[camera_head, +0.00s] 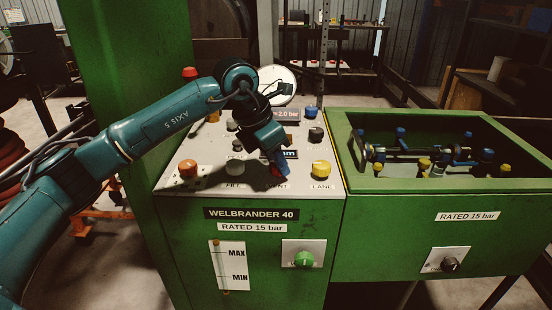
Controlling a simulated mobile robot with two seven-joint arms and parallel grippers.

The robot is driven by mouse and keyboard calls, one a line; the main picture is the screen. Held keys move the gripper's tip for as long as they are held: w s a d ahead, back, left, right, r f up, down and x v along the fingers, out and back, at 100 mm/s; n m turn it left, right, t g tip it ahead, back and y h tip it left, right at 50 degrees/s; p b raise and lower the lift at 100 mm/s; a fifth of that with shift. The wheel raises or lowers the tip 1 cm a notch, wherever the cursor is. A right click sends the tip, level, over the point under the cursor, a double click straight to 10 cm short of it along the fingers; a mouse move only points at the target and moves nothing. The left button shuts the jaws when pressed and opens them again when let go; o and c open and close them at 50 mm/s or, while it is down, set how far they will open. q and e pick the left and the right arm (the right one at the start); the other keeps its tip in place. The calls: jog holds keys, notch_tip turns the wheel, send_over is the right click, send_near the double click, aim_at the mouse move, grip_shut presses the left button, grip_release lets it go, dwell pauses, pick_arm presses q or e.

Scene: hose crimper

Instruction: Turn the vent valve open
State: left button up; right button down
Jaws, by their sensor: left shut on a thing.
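The vent valve (281,171) is on the grey top panel of the green machine, above a label that reads "VENT" and is partly covered. Only a little blue and red shows there, under my left gripper (278,163). My left arm reaches in from the left and bends down over the panel, with the gripper's fingers shut on the valve's handle. The fingers hide most of the handle, so I cannot tell its angle. My right gripper is not in view.
Beside the valve are a grey FILL knob (234,168), a yellow LANE knob (321,169) and an orange knob (188,168). A round gauge (281,88) stands behind. A green trough (430,195) with fittings is on the right. A green knob (304,259) is on the front.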

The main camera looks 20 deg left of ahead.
pick_arm(q)
jog(key=m+g+h, duration=0.1)
jog(key=m, duration=0.2)
jog(key=shift+w+a+m+p, duration=0.1)
jog(key=shift+m+p, duration=0.25)
jog(key=shift+m, duration=0.05)
jog(key=m+g+p, duration=0.1)
jog(key=m, duration=0.2)
jog(key=shift+w+r+m+h, duration=0.1)
jog(key=shift+m+h, duration=0.2)
jog(key=m+g, duration=0.1)
jog(key=m, duration=0.2)
jog(key=shift+w+m+g+p, duration=0.1)
jog(key=shift+m+g+p, duration=0.2)
jog(key=shift+g, duration=0.1)
jog(key=shift+m+g+y+p, duration=0.35)
jog(key=shift+m+g, duration=0.45)
jog(key=shift+m, duration=1.3)
jog(key=o, duration=1)
jog(key=p+v, duration=0.1)
jog(key=v, duration=1.2)
jog(key=shift+w, duration=0.1)
